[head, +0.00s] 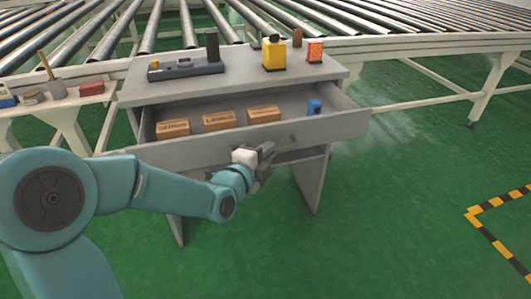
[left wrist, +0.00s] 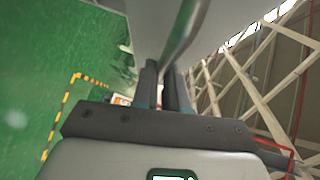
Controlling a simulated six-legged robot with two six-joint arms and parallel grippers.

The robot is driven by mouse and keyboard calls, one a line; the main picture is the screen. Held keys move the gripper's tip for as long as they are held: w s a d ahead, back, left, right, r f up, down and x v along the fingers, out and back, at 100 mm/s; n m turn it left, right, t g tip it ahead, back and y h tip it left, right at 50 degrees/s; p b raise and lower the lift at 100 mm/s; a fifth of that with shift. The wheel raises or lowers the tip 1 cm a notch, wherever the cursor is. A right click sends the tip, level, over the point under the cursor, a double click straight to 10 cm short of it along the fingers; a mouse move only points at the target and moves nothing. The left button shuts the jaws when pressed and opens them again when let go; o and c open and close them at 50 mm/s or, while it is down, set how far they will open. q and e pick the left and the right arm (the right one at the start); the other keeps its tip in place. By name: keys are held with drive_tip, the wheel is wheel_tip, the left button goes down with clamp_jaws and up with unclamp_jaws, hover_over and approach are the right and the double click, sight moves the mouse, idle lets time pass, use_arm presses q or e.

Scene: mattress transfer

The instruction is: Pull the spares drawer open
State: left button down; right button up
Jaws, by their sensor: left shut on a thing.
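The spares drawer (head: 345,125) of the grey desk is pulled well out, so its inside shows. Several brown boxes (head: 219,121) lie in it on the left and middle, and a small blue item (head: 314,107) lies at the right. My left gripper (head: 268,150) is at the drawer's front face, shut on the handle. In the left wrist view, the fingers (left wrist: 163,85) close around the curved grey drawer handle (left wrist: 186,38). In the head view the gripper hides most of the handle. My right gripper is not in view.
A roller conveyor (head: 390,42) runs behind. A side bench (head: 60,98) with small items stands at left. Green floor is clear at right.

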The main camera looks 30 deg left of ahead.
use_arm(q)
drive_tip(key=shift+s+d+f, duration=0.1)
drive_tip(key=shift+s+d, duration=0.05)
drive_tip(key=c, duration=1.2)
unclamp_jaws()
drive_tip(key=shift+o, duration=0.2)
